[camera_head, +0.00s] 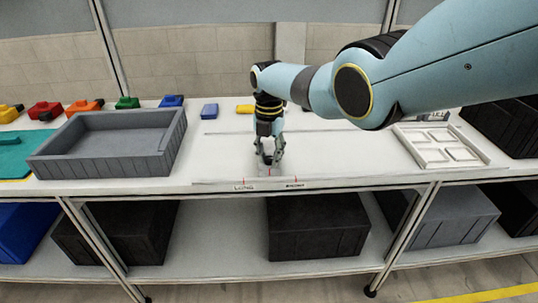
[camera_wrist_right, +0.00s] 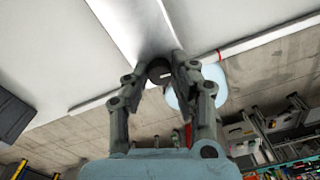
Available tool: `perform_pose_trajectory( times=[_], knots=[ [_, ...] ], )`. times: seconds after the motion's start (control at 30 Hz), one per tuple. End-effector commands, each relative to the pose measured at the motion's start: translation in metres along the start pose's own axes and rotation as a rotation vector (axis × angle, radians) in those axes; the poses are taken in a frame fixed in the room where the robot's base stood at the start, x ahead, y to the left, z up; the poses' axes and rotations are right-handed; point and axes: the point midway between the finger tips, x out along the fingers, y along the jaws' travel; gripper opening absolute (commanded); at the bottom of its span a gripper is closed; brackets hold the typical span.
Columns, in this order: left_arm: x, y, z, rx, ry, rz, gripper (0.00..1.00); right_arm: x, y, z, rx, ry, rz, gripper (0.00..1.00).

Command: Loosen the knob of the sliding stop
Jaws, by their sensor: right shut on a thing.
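My right gripper (camera_head: 268,157) points down at the front middle of the white table. It is shut on a small dark round knob (camera_head: 267,158), which also shows between the fingers in the right wrist view (camera_wrist_right: 158,72). The knob sits over a pale metal strip (camera_wrist_right: 140,30) close to the table's front edge. The fingers hide part of the knob, and the body of the sliding stop is hard to make out. My left gripper is not in view.
A grey open bin (camera_head: 110,147) stands left of the gripper. A white compartment tray (camera_head: 440,147) lies at the right. Coloured blocks, such as a blue one (camera_head: 209,111) and a yellow one (camera_head: 245,109), lie at the back. Black crates (camera_head: 318,228) sit on the lower shelf.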

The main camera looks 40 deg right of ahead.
Motion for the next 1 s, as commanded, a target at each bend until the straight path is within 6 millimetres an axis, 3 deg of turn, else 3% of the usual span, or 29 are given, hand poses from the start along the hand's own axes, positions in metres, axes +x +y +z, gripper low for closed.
perform_pose_trajectory(
  times=[0.33, 0.87, 0.9, 1.0],
  knots=[
    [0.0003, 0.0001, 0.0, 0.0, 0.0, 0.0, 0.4, -0.0005, 0.0, 0.0007, -0.137, -0.001, 0.0, 0.0],
    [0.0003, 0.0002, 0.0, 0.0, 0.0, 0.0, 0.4, -0.0006, 0.0, 0.0009, -0.162, -0.002, 0.0, 0.0],
    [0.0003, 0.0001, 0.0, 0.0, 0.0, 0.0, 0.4, -0.0006, 0.0, 0.0009, -0.161, -0.002, 0.0, 0.27],
    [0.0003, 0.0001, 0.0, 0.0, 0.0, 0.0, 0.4, -0.0006, 0.0, 0.0009, -0.161, -0.002, 0.0, 0.4]
  ],
)
